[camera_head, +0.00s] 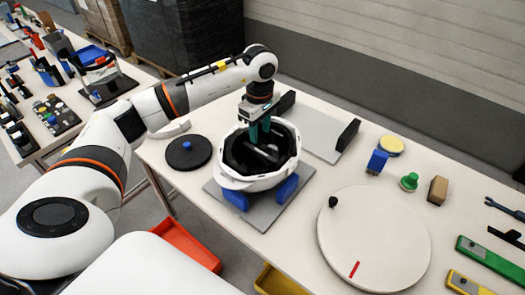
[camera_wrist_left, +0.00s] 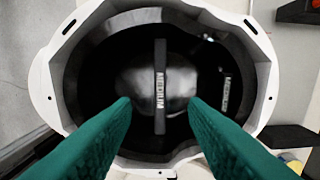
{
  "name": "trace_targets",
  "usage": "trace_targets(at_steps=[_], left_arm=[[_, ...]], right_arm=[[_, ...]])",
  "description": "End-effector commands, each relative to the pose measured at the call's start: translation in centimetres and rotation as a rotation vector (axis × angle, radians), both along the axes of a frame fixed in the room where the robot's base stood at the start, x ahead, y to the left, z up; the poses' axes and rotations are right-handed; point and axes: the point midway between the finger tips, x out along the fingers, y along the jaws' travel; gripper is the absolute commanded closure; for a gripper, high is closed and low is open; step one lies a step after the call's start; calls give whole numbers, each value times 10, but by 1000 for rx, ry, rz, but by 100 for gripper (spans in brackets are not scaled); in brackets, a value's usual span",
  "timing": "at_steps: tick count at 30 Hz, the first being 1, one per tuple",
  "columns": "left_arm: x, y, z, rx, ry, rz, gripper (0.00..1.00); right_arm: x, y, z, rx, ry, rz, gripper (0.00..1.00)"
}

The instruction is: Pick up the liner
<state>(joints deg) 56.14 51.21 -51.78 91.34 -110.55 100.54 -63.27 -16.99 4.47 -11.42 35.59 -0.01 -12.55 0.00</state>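A white helmet shell (camera_head: 249,183) sits upside down on blue supports (camera_head: 287,188), opening upward. The black liner (camera_head: 237,152) shows inside it, and it fills the shell in the left wrist view (camera_wrist_left: 95,75). A narrow black bar labelled MEDIUM (camera_wrist_left: 160,65) crosses the liner's middle. My left gripper (camera_head: 259,130) points down over the opening. In the left wrist view its two green fingers (camera_wrist_left: 160,104) are apart, one on each side of the bar, with nothing held. Whether the fingertips are below the shell's rim is hard to tell. My right gripper is not in view.
A grey plate (camera_head: 264,217) lies under the supports. A black disc with a blue knob (camera_head: 188,152) is left of the shell, and a large pale round plate (camera_head: 374,240) is right. Small blue, green and yellow items stand farther right. Orange (camera_head: 184,243) and yellow bins sit below the front edge.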

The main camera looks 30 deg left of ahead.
Motion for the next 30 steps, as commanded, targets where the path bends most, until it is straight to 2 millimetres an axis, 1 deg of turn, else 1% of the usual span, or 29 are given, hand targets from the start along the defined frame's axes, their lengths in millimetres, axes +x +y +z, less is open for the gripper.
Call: trace_targets(at_steps=[1, 3, 5, 8, 11, 15, 18, 21, 27, 28, 30], left_arm=[[-1, 0, -7, 0, 4, 0, 60], [0, 0, -16, -1, 2, 2, 60], [0, 0, -21, -1, 1, 1, 60], [0, -1, -27, -1, 0, 1, 60], [-1, -5, -36, -3, 3, 0, 60], [-3, -10, -57, -3, 3, 0, 60], [-2, -10, -71, -3, 1, 1, 60], [-2, -9, -77, -1, -1, 1, 60], [-1, -9, -78, -2, -3, 1, 60], [-1, -9, -78, -2, -3, 1, 63], [-1, -9, -78, -2, -3, 1, 75]], right_arm=[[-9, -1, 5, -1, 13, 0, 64], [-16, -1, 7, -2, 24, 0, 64], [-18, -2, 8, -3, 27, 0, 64], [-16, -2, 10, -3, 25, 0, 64], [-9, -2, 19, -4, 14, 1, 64], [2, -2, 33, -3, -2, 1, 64], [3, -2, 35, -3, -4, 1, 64], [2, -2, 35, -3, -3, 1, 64], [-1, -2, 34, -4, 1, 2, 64], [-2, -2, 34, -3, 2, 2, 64], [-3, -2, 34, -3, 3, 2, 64]])
